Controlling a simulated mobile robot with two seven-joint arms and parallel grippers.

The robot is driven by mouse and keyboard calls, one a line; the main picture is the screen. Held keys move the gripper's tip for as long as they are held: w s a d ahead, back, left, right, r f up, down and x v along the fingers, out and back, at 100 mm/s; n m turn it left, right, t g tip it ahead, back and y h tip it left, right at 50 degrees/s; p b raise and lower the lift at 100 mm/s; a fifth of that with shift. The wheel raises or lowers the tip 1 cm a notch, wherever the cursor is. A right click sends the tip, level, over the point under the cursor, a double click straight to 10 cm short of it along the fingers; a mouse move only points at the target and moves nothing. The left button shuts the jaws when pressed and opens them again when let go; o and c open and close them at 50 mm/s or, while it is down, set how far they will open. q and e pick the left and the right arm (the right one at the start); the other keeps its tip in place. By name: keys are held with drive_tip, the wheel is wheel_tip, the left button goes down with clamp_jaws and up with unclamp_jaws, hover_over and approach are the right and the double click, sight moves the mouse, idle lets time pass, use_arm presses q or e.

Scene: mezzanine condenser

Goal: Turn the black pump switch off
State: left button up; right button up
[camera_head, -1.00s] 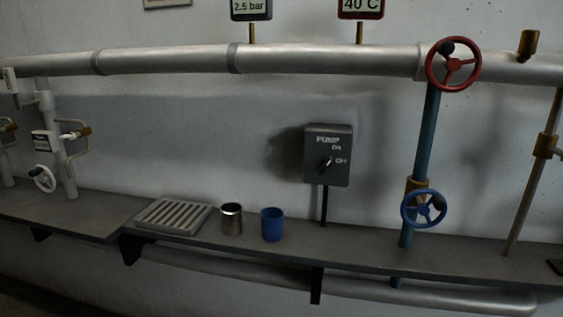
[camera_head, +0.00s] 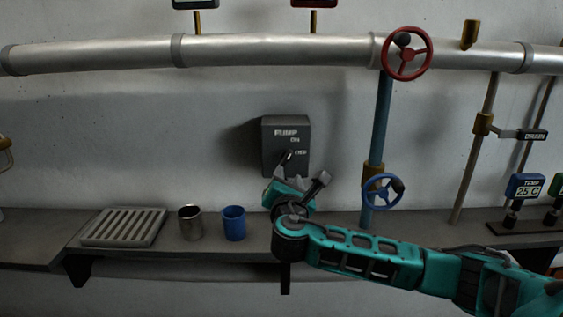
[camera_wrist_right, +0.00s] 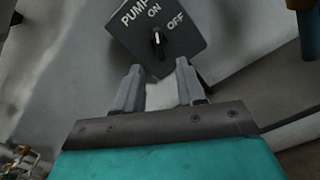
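The black pump switch (camera_head: 285,135) is a dark box on the wall above the shelf, lettered PUMP. In the right wrist view its face (camera_wrist_right: 183,42) shows ON and OFF labels, and its knob (camera_wrist_right: 157,43) has a white mark pointing toward ON. My right gripper (camera_head: 303,176) is just below and in front of the box in the head view, partly covering its lower part. In the right wrist view the right gripper's (camera_wrist_right: 158,66) two fingers are apart and empty, with the knob beyond the gap between them. My left gripper is not in view.
A blue cup (camera_head: 233,223), a metal cup (camera_head: 190,222) and a slatted tray (camera_head: 123,227) stand on the shelf to the left.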

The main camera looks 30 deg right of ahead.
sight(286, 161)
drive_tip(key=x, duration=0.9)
drive_tip(key=shift+w+a+f, duration=0.1)
drive_tip(key=shift+w, duration=0.05)
drive_tip(key=shift+c, duration=0.3)
clamp_jaws()
